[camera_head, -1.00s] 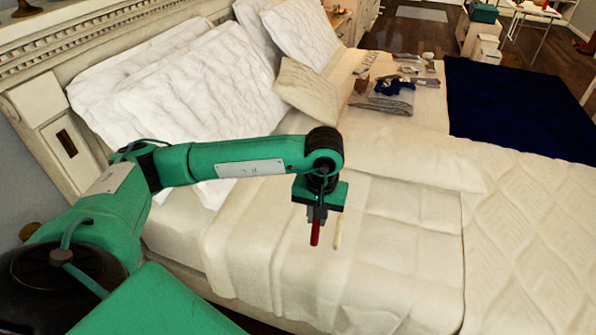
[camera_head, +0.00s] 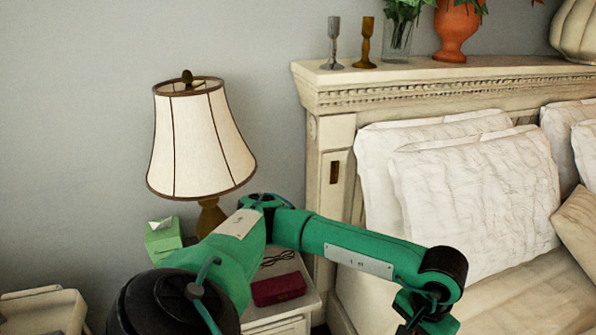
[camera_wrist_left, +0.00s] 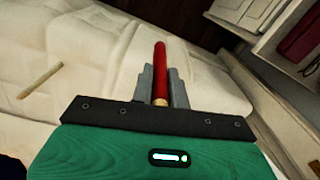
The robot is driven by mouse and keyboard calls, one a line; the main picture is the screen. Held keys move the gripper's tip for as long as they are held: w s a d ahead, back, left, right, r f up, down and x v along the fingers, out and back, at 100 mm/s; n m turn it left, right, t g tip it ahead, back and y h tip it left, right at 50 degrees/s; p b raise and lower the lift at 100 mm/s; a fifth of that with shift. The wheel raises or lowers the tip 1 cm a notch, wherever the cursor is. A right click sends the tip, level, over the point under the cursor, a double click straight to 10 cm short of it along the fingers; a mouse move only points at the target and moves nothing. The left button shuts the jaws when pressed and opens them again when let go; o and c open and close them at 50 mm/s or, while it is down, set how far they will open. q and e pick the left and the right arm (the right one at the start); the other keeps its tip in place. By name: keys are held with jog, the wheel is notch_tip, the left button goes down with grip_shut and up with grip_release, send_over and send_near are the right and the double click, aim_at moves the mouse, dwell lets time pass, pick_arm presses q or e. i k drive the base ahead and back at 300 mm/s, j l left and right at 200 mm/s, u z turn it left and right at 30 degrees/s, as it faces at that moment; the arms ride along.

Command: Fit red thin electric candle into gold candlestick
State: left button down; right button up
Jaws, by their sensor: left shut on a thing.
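The red thin electric candle (camera_wrist_left: 160,62) is in the left wrist view, its lower end between the two grey fingers of my left gripper (camera_wrist_left: 161,86). The gripper is shut on it, and the candle sticks out past the fingertips. In the head view the left wrist is at the bottom edge, and its fingers and the candle are out of the picture. The gold candlestick (camera_head: 367,43) stands upright and empty on the headboard ledge, well above and apart from my left gripper. My right gripper is not in view.
A silver candlestick (camera_head: 333,45) stands close left of the gold one, a glass vase (camera_head: 397,40) close right. An orange pot (camera_head: 456,30) is farther right. A lamp (camera_head: 200,140) stands by the bed. A pale stick (camera_wrist_left: 40,80) lies on the bed.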

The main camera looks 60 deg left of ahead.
aim_at(368, 31)
jog(key=i+u, duration=0.2)
jog(key=u, duration=1.35)
